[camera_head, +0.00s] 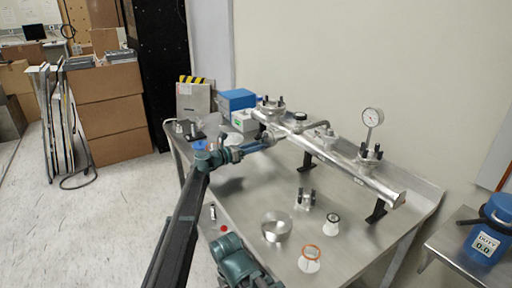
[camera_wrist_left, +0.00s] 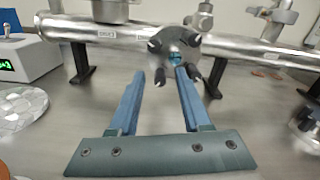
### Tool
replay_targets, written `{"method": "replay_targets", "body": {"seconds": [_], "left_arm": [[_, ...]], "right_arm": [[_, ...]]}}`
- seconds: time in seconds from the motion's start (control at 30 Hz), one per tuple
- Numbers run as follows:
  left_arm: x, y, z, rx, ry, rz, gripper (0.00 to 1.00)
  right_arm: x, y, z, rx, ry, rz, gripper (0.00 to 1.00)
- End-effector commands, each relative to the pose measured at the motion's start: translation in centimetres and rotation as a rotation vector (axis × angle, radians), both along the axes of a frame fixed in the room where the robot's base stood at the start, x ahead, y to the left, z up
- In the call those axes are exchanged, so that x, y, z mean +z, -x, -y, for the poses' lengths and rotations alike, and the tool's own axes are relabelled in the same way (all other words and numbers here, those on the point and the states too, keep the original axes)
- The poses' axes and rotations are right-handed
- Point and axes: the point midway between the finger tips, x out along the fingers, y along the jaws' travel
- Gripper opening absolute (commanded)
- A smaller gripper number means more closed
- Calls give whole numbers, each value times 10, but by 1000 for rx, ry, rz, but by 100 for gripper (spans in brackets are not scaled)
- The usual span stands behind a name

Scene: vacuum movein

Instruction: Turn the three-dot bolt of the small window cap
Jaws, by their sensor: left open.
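A round metal cap with several black-ended bolts (camera_wrist_left: 172,42) sits on the front of the silver pipe. It appears to be the small window cap, with a small blue-green window in its middle. My left gripper (camera_wrist_left: 160,76) is open, its two blue fingers pointing at the cap. I cannot tell whether either touches. In the head view, the left gripper (camera_head: 268,141) reaches to the pipe's left part. Dot marks on the bolts are too small to make out.
The silver pipe (camera_head: 382,188) stands on black supports along the back of the metal table (camera_head: 255,190). A gauge (camera_head: 372,117) rises at its right. A metal cylinder (camera_head: 276,227), a bolted fitting (camera_head: 306,199) and an orange-ringed cone (camera_head: 310,256) stand in front. Blue boxes (camera_head: 237,100) stand behind left.

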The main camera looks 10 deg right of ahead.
Motion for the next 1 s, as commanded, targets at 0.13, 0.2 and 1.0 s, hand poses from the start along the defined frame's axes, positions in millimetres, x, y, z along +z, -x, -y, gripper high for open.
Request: {"method": "replay_targets", "body": {"seconds": [0.13,0.2,1.0], "left_arm": [[0,0,0,0,0,0,41],[0,0,0,0,0,0,28],[0,0,-1,0,-47,129,0]], "right_arm": [[0,0,0,0,0,0,100],[0,0,0,0,0,0,100],[0,0,0,0,0,0,100]]}}
